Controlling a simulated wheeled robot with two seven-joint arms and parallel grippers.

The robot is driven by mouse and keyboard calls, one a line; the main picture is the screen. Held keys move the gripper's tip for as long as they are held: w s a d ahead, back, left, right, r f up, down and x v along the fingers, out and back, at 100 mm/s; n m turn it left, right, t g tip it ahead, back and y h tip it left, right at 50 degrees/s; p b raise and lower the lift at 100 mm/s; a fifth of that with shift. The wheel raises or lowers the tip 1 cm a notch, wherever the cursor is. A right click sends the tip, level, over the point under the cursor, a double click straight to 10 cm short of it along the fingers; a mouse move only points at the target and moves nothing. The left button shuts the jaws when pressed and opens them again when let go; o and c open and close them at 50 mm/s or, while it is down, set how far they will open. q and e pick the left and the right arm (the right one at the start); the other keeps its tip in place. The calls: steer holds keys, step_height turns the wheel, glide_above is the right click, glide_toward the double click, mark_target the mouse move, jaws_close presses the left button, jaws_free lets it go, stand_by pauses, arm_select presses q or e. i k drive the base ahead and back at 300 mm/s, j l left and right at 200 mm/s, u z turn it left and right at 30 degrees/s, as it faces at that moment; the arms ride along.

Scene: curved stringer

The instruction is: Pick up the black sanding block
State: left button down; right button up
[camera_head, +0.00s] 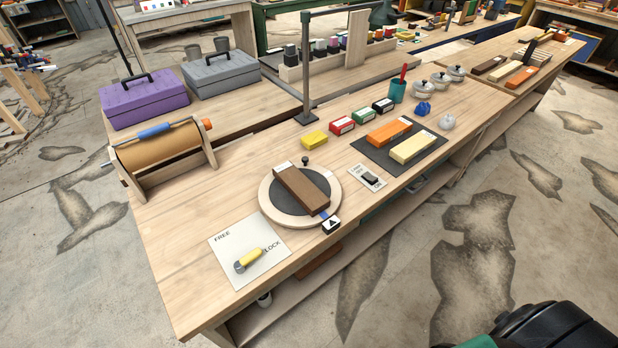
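No block in the camera_head view can be clearly told as the black sanding block. A dark brown bar-shaped block (301,189) lies on a round turntable (268,203) with a dark centre. An orange block (390,131) and a pale yellow block (412,147) lie on a dark mat (373,152). A small black piece (370,178) sits on a white printed card on the bench. Several small boxes with dark parts stand in a row behind the mat. Neither gripper shows; only a dark part of mine is at the bottom right.
The wooden bench (180,265) runs from lower left to upper right. A white sheet (246,265) with a yellow-handled tool lies at its near end. A roller stand (160,152), purple toolbox (143,100) and grey toolbox (219,75) stand at the left. A dark post (308,70) rises behind the turntable.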

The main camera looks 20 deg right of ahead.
mark_target(384, 106)
steer(key=l+u, duration=0.2)
steer(key=l, duration=0.65)
steer(key=k+l+u, duration=0.2)
steer(key=l, duration=0.6)
steer(key=i, duration=0.05)
